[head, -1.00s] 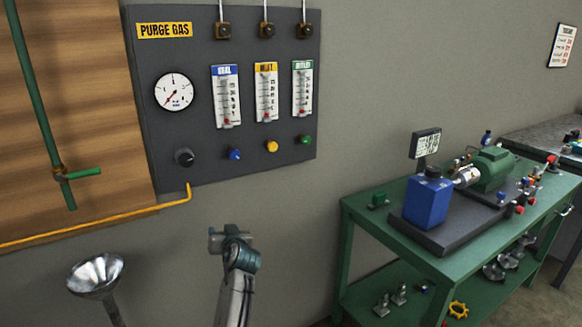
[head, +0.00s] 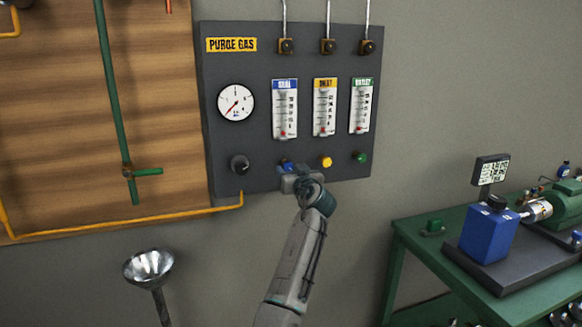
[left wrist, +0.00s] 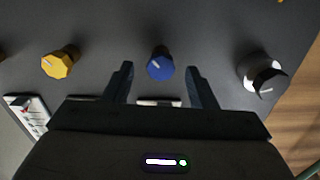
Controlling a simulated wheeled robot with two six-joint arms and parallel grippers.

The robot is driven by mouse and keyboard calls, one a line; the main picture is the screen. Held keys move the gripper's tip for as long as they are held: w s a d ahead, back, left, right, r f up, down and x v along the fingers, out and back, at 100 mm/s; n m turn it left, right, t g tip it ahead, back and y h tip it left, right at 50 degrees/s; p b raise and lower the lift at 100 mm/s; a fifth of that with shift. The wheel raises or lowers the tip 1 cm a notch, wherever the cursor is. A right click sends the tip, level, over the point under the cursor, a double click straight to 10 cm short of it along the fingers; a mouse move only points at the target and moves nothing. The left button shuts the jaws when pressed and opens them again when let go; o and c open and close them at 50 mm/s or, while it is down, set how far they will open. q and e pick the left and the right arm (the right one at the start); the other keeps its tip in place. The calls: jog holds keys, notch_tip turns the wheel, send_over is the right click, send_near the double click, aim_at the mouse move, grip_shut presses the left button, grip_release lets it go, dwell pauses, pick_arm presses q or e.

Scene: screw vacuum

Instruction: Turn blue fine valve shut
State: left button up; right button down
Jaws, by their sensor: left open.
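The blue fine valve (head: 286,164) is a small blue knob low on the dark purge gas panel (head: 300,60), below the blue-labelled flow tube. In the left wrist view the blue knob (left wrist: 160,65), with a pale pointer line, shows between and just beyond the fingertips. My left gripper (head: 293,178) is at the panel, just below the blue knob and partly covering it. In the left wrist view the left gripper (left wrist: 160,78) is open, one finger on each side of the knob, with gaps to both. My right gripper is not in view.
The yellow knob (head: 326,161) and green knob (head: 360,157) are to the right in the head view. A metal funnel (head: 148,267) and a green bench (head: 440,250) stand lower down.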

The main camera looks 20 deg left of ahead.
pick_arm(q)
jog(key=shift+w+a, duration=0.45)
jog(key=shift+w, duration=0.15)
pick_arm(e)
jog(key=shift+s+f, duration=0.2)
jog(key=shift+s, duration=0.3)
pick_arm(q)
jog(key=c, duration=1)
